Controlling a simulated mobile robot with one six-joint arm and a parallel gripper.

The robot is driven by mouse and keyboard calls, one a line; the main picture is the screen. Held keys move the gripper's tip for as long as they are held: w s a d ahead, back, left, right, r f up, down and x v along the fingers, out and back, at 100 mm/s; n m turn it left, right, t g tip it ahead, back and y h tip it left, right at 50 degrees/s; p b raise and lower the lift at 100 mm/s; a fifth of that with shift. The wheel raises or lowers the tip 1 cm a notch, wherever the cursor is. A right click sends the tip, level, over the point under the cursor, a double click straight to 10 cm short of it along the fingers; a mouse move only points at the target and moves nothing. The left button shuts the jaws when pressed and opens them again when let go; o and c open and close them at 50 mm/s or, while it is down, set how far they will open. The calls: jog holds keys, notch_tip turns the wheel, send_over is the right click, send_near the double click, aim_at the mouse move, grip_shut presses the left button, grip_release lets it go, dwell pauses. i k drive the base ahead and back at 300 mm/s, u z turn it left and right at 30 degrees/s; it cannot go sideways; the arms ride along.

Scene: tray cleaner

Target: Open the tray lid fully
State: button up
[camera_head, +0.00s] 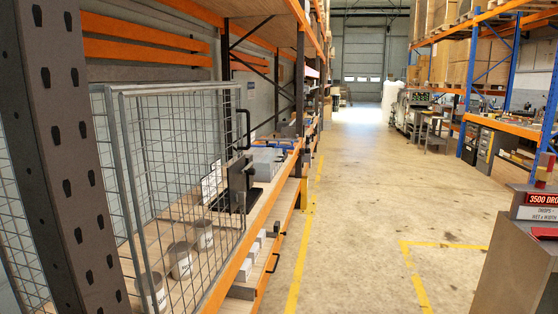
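I cannot pick out a tray lid with certainty. A grey wire-mesh panel (180,190) in a tubular frame stands along the left shelf, with a black handle (243,130) at its far upper edge. A second mesh panel (50,170) is at the far left, partly hidden by a dark rack post. A grey box-like thing (267,158) sits on the shelf beyond the mesh, too small to tell what it is. My gripper is not in view.
Several grey cups (180,260) stand on the shelf behind the mesh. A black stand (238,187) is farther along. Orange beams edge the shelf. The concrete aisle (350,200) is clear. A grey cabinet (515,260) with a red sign stands at right.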

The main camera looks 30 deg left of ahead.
aim_at(262, 158)
jog(key=u, duration=0.25)
jog(key=i, duration=3.9)
jog(key=u, duration=0.1)
